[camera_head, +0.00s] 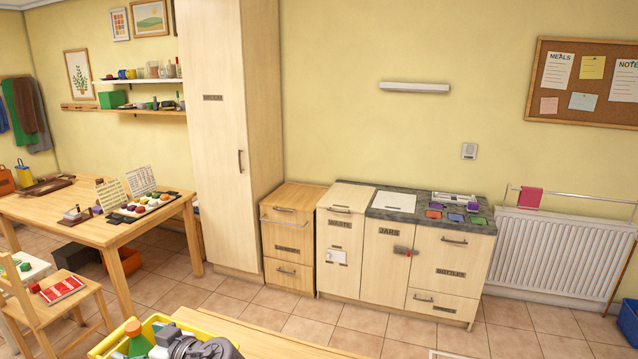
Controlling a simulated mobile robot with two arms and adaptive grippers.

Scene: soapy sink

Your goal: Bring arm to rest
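I see no clear gripper in the head view, and neither arm reaches into the open part of the room. A dark grey rounded part (205,348) shows at the bottom edge, in front of or in a yellow crate (103,350). I cannot tell whether it is part of my arm or an item in the crate. Its lower part is cut off by the frame.
A wooden table top (265,342) lies beside the crate, which holds a green bottle (138,341). A counter (412,212) with cabinets stands at the back wall. A chair (50,310) and table (60,212) stand left. Tiled floor (330,325) between is clear.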

